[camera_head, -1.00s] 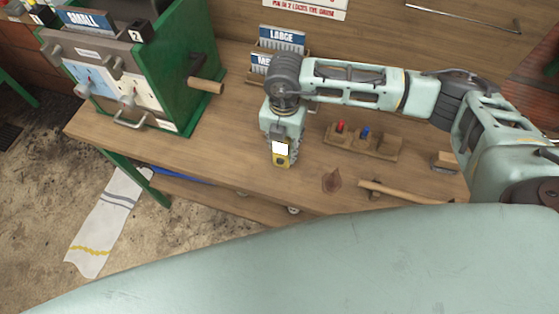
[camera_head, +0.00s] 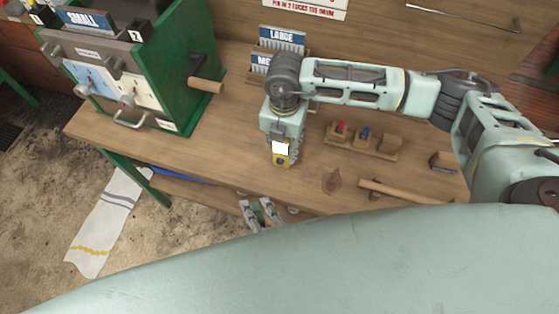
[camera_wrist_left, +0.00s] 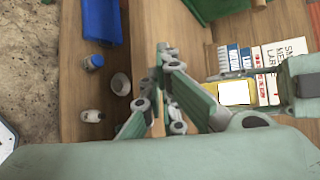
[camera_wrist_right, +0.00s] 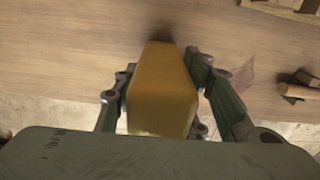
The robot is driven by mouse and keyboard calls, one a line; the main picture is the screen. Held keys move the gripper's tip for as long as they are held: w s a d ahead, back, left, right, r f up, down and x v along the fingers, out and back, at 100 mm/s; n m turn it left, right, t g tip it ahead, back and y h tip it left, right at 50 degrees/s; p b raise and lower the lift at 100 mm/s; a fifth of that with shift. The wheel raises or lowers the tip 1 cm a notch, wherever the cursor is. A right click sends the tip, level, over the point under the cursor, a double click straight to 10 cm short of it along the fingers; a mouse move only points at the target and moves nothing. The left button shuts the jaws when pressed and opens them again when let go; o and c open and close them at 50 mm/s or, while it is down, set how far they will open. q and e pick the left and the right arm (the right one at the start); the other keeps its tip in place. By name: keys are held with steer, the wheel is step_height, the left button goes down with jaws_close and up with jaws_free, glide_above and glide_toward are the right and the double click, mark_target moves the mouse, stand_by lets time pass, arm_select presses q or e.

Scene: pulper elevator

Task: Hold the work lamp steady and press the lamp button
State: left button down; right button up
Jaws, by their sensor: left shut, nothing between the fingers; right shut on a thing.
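The work lamp is a yellow block (camera_head: 282,161) with a bright white panel and a small dark round spot on its front, seen in the head view. My right gripper (camera_head: 283,150) is shut on it, above the bench. The right wrist view shows the yellow lamp body (camera_wrist_right: 162,90) between the fingers. My left gripper (camera_head: 259,208) is low at the bench's front edge, below the lamp, shut and empty. In the left wrist view its fingers (camera_wrist_left: 160,62) meet, apart from the lamp (camera_wrist_left: 262,90), whose white panel shows to their right.
A green machine (camera_head: 180,60) with a wooden handle stands on the bench at left. A card rack (camera_head: 281,42) is behind the lamp. A wooden block (camera_head: 362,140) with red and blue pegs and a wooden-handled tool (camera_head: 400,192) lie to the right. A striped cloth (camera_head: 108,222) is on the floor.

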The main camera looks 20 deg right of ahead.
mark_target(280, 162)
arm_select(q)
steer(key=shift+w+d, duration=0.8)
steer(key=shift+w, duration=0.45)
steer(key=shift+w+d, duration=0.8)
steer(key=shift+w, duration=0.4)
steer(key=shift+w+d, duration=0.8)
steer(key=shift+w, duration=0.45)
steer(key=shift+w+d, duration=0.25)
steer(key=shift+w, duration=0.1)
steer(key=shift+w+d+r, duration=0.1)
steer(key=shift+w+r, duration=0.05)
